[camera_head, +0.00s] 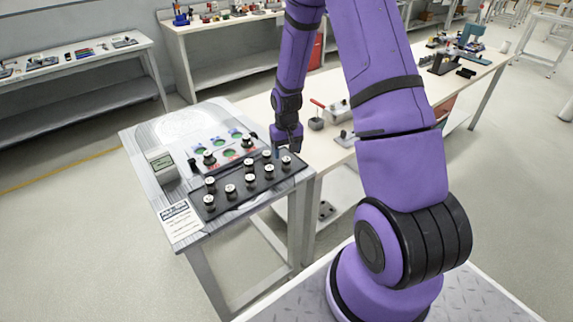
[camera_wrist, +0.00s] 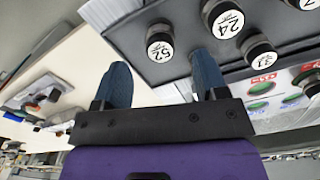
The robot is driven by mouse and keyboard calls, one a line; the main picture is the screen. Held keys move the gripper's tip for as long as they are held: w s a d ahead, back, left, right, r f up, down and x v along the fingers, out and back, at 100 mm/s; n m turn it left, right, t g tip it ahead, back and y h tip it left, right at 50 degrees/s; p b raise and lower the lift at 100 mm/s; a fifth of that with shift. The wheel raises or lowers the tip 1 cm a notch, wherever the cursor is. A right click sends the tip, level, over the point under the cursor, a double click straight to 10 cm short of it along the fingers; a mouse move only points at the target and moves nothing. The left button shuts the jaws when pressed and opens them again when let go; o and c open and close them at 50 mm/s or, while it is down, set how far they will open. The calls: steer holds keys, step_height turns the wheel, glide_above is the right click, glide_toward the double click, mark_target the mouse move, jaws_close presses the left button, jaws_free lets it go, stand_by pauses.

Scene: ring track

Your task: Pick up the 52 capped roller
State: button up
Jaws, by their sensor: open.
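The 52 capped roller (camera_wrist: 160,46) has a white cap marked 52 on a dark body and stands upright near the corner of a dark tray (camera_wrist: 140,32). In the wrist view it lies between the lines of my two blue fingers, a little beyond the tips. My gripper (camera_wrist: 160,75) is open with nothing between the fingers. In the head view my gripper (camera_head: 286,146) points down at the tray's right end, close by the end roller (camera_head: 286,162), which seems to be the 52. A roller marked 24 (camera_wrist: 225,20) stands to its right in the wrist view.
Another capped roller (camera_wrist: 261,50) stands near my right finger in the wrist view. Several more rollers fill the tray (camera_head: 240,205). Behind it is a panel with green and red circles (camera_head: 230,154). A grey device (camera_head: 162,165) stands left. A bench (camera_head: 330,88) with tools adjoins the table.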

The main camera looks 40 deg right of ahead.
mark_target(286, 159)
steer(key=shift+s+f, duration=0.1)
steer(key=shift+f, duration=2)
steer(key=c, duration=1.1)
steer(key=shift+r, duration=0.2)
